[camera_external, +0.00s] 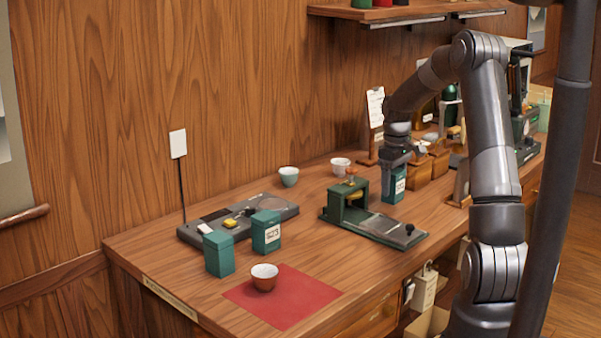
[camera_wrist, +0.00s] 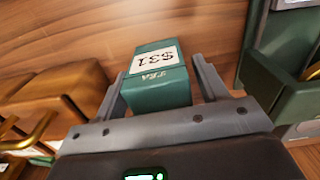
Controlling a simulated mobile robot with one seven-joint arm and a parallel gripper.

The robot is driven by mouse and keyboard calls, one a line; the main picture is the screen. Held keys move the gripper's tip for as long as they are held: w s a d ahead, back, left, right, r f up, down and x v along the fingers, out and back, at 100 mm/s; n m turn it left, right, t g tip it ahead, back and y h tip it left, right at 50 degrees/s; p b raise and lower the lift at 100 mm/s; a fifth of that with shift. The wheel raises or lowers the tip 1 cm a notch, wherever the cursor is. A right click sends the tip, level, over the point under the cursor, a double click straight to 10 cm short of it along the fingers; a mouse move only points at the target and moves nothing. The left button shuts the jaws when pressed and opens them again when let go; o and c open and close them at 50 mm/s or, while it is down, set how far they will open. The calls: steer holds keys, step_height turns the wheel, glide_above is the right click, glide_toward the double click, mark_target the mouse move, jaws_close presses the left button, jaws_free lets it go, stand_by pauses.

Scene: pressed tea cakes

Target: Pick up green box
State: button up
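A green tea box (camera_external: 392,187) with a white label stands on the table under my gripper (camera_external: 396,163), right of the green press. Two more green boxes stand at the left of the table, one plain (camera_external: 219,254) and one labelled (camera_external: 266,232).
A green press (camera_external: 347,196) with a long base (camera_external: 385,229) stands close left of the gripper. Brown wooden boxes (camera_external: 419,172) stand close right.

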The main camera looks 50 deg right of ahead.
steer(key=c, duration=0.9)
steer(key=shift+o, duration=0.2)
steer(key=shift+r, duration=0.1)
